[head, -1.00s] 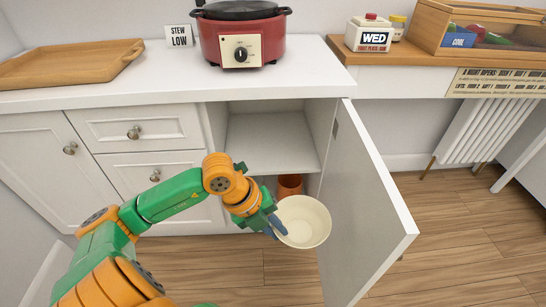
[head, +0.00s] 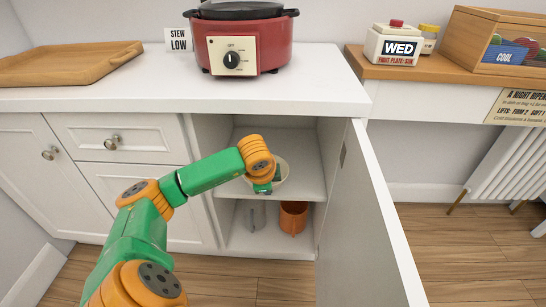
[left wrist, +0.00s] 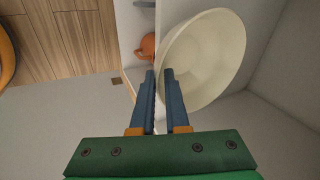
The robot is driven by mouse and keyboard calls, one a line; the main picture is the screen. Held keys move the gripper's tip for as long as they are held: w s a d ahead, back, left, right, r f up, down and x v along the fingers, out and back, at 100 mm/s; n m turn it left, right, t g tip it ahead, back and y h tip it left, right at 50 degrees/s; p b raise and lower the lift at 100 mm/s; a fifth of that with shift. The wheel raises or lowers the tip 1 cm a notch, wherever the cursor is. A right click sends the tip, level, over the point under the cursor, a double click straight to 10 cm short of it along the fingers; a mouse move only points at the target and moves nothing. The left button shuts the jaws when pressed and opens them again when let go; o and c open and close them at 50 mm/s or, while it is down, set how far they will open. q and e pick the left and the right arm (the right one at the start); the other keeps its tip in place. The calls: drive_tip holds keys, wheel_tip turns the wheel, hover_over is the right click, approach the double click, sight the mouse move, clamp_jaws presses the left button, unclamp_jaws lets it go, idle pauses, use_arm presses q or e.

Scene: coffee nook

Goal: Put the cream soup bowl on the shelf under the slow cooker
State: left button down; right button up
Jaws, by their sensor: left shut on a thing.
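The cream soup bowl (head: 283,173) is inside the open cabinet, at the level of its middle shelf (head: 305,183), partly hidden behind my left gripper. Whether its base touches the shelf I cannot tell. My left gripper (head: 264,188) is shut on the bowl. In the left wrist view the two blue fingers (left wrist: 161,75) pinch the rim of the bowl (left wrist: 207,60). The red slow cooker (head: 248,45) stands on the white counter directly above this cabinet. My right gripper is in neither current view.
The cabinet door (head: 370,225) stands open on the right. A terracotta pot (head: 293,218) and a grey item (head: 256,216) stand on the lower shelf. Cabinet side walls flank the opening. A wooden tray (head: 70,64) lies on the counter.

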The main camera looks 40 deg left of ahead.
use_arm(q)
drive_tip(key=w+a, duration=0.1)
drive_tip(key=w, duration=0.1)
drive_tip(key=w+a, duration=0.3)
drive_tip(key=w, duration=0.1)
drive_tip(key=shift+w+a+b, duration=0.15)
drive_tip(key=shift+w+b, duration=0.15)
drive_tip(key=shift+w, duration=0.1)
wheel_tip(320, 180, down, 3)
drive_tip(key=shift+f+b, duration=0.1)
drive_tip(key=shift+b, duration=0.55)
drive_tip(key=shift+f, duration=0.25)
drive_tip(key=shift+r, duration=0.1)
use_arm(e)
drive_tip(key=w+r, duration=0.2)
drive_tip(key=r, duration=0.1)
drive_tip(key=shift+w+a, duration=0.3)
use_arm(q)
drive_tip(key=c, duration=0.9)
unclamp_jaws()
drive_tip(key=shift+r, duration=0.1)
